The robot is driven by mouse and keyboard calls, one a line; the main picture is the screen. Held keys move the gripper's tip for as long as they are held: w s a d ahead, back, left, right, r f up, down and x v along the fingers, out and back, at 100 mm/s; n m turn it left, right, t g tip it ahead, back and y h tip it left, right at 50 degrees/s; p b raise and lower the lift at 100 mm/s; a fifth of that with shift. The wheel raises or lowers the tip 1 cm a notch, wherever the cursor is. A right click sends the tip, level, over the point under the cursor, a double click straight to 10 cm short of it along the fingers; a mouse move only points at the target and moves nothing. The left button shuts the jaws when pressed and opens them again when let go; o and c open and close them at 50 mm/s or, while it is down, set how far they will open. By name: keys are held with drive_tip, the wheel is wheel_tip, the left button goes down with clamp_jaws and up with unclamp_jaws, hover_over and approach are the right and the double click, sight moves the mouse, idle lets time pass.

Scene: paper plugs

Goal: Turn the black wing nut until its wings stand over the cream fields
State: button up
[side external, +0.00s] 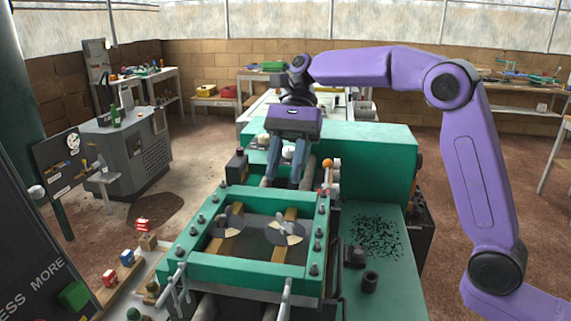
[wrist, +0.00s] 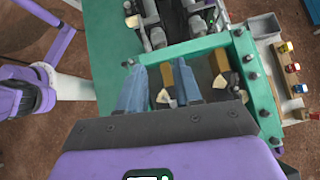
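My gripper (side external: 287,182) is open, its two blue-grey fingers apart with nothing between them. It hangs above the far side of a green frame (side external: 305,272). Inside the frame are two round dials with cream fields. The left dial (side external: 234,232) carries a grey wing-like piece (side external: 229,217). In the wrist view, my gripper (wrist: 157,68) shows its fingers reaching over the frame, partly hiding its inside; cream patches (wrist: 165,98) show there. I cannot tell exactly how the wings line up with the fields.
Bolts stand up along the frame rim. An orange-topped knob (side external: 327,163) stands close right of my fingers. A green bench (side external: 385,275) with dark scraps and a small black cup (side external: 370,281) lies right.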

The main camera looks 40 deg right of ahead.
drive_tip(key=c, duration=0.5)
drive_tip(key=shift+f, duration=0.1)
clamp_jaws()
drive_tip(key=n+t+h, duration=0.4)
drive_tip(key=n+t, duration=0.5)
drive_tip(key=n, duration=0.9)
approach(224, 219)
drive_tip(key=d+f, duration=0.4)
drive_tip(key=f, duration=0.1)
drive_tip(key=shift+w+a+f, duration=0.2)
drive_tip(key=shift+w+a, duration=0.45)
drive_tip(key=shift+a, duration=0.15)
drive_tip(key=shift+w+a+f, duration=0.2)
drive_tip(key=shift+w+a, duration=0.45)
drive_tip(key=shift+a, duration=0.15)
